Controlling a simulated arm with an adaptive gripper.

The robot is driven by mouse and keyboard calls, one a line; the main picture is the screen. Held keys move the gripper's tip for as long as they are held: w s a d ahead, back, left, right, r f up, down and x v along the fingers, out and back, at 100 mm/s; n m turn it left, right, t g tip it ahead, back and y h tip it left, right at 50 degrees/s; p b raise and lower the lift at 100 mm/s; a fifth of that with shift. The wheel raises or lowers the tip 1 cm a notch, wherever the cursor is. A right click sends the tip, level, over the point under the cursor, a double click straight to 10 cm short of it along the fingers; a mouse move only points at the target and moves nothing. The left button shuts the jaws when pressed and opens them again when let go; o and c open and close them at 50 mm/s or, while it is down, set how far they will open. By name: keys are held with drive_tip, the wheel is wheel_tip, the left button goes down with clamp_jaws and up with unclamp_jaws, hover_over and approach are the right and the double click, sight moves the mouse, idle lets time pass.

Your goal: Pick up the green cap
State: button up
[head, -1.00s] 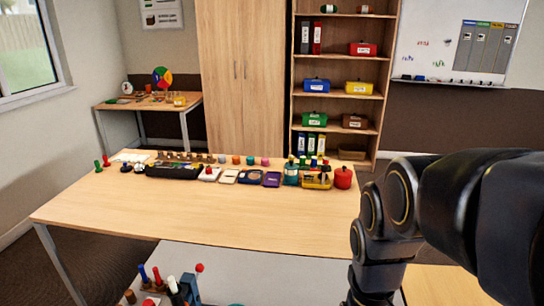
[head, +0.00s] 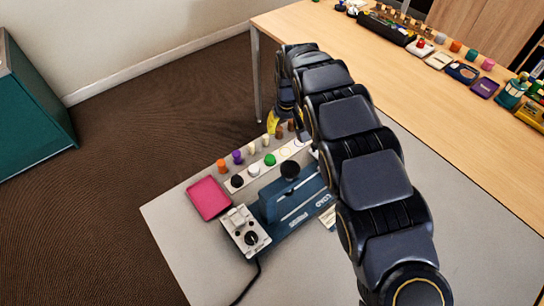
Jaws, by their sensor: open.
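The green cap (head: 270,159) is a small round piece in the head view. It sits on a pale strip (head: 227,194) on the grey table, between a white cap (head: 254,170) and a pale round piece (head: 285,152). My arm reaches in from the lower right and bends down at its far end. My gripper (head: 287,113) is behind and above the strip, apart from the green cap. It is open, but its fingertips are mostly hidden by my arm and by small pieces.
A blue device (head: 292,205) with a black knob stands close in front of the strip. A pink tray (head: 209,198) lies to the left. Several coloured pegs, including an orange one (head: 221,166), stand behind the strip. A wooden table (head: 400,90) is at the right.

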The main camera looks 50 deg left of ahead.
drive_tip(key=s+a+f, duration=0.1)
drive_tip(key=s, duration=0.3)
hover_over(270, 158)
drive_tip(key=f, duration=0.7)
drive_tip(key=shift+s+d+f, duration=0.1)
drive_tip(key=shift+s+d, duration=0.1)
drive_tip(key=shift+d, duration=0.15)
drive_tip(key=f, duration=0.4)
drive_tip(key=shift+w+a+f, duration=0.15)
drive_tip(key=shift+a+f, duration=0.2)
drive_tip(key=shift+f, duration=0.05)
drive_tip(key=c, duration=0.4)
drive_tip(key=shift+c, duration=0.2)
